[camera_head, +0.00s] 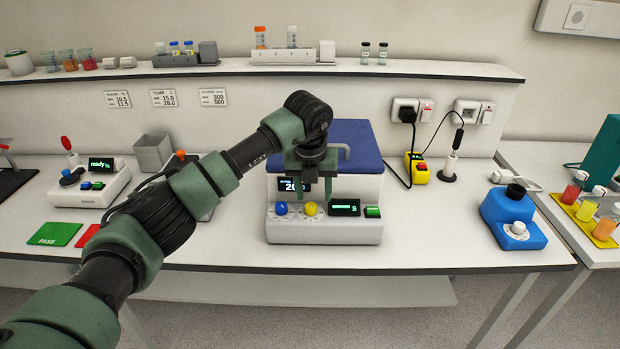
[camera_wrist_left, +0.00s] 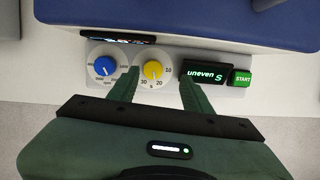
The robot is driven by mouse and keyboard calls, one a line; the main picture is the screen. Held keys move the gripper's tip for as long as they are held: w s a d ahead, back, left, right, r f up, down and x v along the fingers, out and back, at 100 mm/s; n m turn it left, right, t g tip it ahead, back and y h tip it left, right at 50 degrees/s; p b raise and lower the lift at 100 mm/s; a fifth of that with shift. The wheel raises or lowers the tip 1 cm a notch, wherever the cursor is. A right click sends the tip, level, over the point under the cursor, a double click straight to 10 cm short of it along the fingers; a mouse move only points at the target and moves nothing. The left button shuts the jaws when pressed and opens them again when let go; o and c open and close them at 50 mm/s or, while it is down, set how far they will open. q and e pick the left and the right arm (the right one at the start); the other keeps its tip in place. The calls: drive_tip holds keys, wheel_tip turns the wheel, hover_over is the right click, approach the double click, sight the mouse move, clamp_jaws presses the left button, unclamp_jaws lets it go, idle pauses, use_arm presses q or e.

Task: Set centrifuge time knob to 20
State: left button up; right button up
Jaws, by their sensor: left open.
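The centrifuge is a white box with a blue lid (camera_head: 352,143) at the middle of the bench. On its front is a yellow knob (camera_head: 311,208), which also shows in the left wrist view (camera_wrist_left: 153,70). Marks 10, 20 and 30 and an "s" are printed by it; its pointer is too small to read surely. My left gripper (camera_head: 307,180) is open above the front panel. In the left wrist view, the fingers of this gripper (camera_wrist_left: 158,76) stand on either side of the yellow knob; contact cannot be told. My right gripper is not in view.
A blue rpm knob (camera_wrist_left: 104,66) is close left of the yellow one. A display (camera_wrist_left: 206,73) reading "uneven" and a green START button (camera_wrist_left: 242,78) are to the right.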

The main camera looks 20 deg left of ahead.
sight(311, 205)
use_arm(q)
wheel_tip(311, 205, up, 3)
drive_tip(key=s+a+m+t+h+p, duration=0.1)
drive_tip(key=s+a+m+p, duration=0.15)
drive_tip(key=m, duration=0.25)
drive_tip(key=p+x, duration=0.1)
drive_tip(key=x, duration=0.1)
drive_tip(key=p+x, duration=0.1)
drive_tip(key=x, duration=0.4)
drive_tip(key=shift+w+d+r+p, duration=0.15)
drive_tip(key=shift+d+p, duration=0.2)
drive_tip(key=shift+p, duration=0.05)
drive_tip(key=shift+w+f, duration=0.2)
drive_tip(key=shift+f, duration=0.35)
clamp_jaws()
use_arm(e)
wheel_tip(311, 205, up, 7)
